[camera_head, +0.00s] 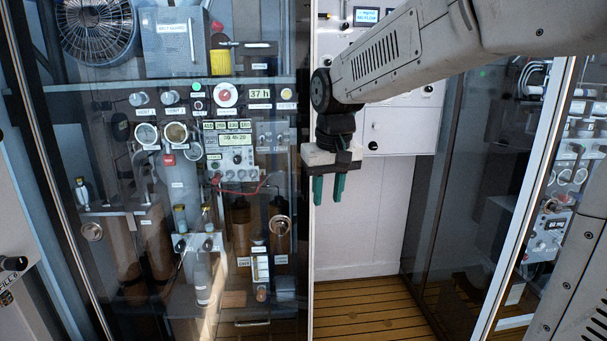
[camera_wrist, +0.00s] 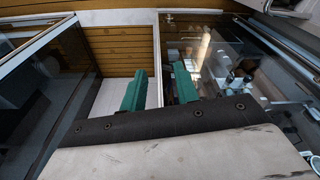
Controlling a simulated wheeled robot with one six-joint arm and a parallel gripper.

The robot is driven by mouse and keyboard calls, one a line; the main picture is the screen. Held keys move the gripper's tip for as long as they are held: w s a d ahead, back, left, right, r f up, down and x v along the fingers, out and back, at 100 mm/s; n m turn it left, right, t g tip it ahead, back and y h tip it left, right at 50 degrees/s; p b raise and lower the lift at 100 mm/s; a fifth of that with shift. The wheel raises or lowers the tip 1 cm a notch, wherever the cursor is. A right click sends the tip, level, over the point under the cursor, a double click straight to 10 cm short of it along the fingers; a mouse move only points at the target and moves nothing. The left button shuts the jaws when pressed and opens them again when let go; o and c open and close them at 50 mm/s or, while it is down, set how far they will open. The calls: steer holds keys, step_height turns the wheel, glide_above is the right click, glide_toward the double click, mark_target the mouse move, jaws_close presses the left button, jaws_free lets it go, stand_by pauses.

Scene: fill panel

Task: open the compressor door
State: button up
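The compressor cabinet stands at the left in the head view, with gauges and labelled controls behind a glass door panel (camera_head: 120,230). The panel's pale upright edge (camera_head: 311,250) is just left of my gripper (camera_head: 328,190). My gripper points down with its two green fingers apart and nothing clearly held. In the wrist view the fingers (camera_wrist: 158,88) are also apart, and a pale upright edge (camera_wrist: 156,50) shows between them. I cannot tell whether they touch it. No door handle can be made out for certain.
Right of the glass edge is an opening with a slatted wooden floor (camera_head: 370,310) and a white back wall (camera_head: 365,215). Another glass panel with a white frame (camera_head: 528,170) stands to the right, with more equipment beyond it. A fan (camera_head: 97,25) sits at the upper left.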

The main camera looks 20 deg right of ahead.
steer(key=w+d+r+t, duration=0.1)
steer(key=w+r, duration=0.2)
steer(key=w, duration=0.3)
steer(key=w+d+r+t, duration=0.1)
steer(key=w+r+t, duration=0.15)
steer(key=w, duration=0.35)
glide_above(306, 196)
steer(key=shift+g, duration=0.45)
steer(key=f, duration=0.6)
steer(key=shift+w+f, duration=0.35)
steer(key=shift+c, duration=0.3)
steer(key=shift+s, duration=0.1)
jaws_close()
